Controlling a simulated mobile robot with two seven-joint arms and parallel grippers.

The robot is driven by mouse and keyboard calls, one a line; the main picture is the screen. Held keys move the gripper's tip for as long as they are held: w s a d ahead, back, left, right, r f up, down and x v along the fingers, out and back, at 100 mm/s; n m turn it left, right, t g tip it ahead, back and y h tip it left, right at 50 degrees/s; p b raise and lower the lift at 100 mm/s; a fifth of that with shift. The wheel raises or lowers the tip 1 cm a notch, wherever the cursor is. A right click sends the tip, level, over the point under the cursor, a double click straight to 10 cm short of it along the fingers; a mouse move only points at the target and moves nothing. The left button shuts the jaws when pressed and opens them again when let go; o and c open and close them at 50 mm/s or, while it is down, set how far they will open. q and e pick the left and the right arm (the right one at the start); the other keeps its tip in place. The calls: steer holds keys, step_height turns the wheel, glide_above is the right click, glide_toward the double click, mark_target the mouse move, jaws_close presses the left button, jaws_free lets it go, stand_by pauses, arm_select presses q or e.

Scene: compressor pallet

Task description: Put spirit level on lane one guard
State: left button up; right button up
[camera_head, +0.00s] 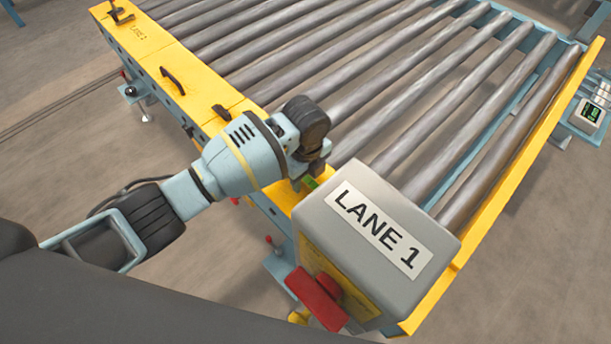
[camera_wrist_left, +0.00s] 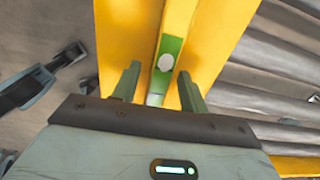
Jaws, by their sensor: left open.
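The spirit level is a slim green bar (camera_wrist_left: 174,47) with a pale round spot, seen in the left wrist view along the yellow guard (camera_wrist_left: 208,38). In the head view only a small green bit (camera_head: 311,182) shows beside the grey LANE 1 box (camera_head: 375,235), at the near end of the yellow guard (camera_head: 195,90). My left gripper (camera_wrist_left: 160,88) is open, its two fingers on either side of the level's near end. Whether they touch it I cannot tell. In the head view my wrist hides most of this spot. My right gripper is out of view.
Grey conveyor rollers (camera_head: 340,80) lie right of the guard. Dark handles (camera_head: 172,80) stand up from the guard farther along. A red knob (camera_head: 318,298) juts from the LANE 1 box. A small display unit (camera_head: 590,112) is at the far right.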

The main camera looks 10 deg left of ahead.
mark_target(306, 178)
arm_select(q)
step_height(306, 178, up, 12)
steer(key=p, duration=0.3)
steer(key=shift+f, duration=0.1)
stand_by(1.2)
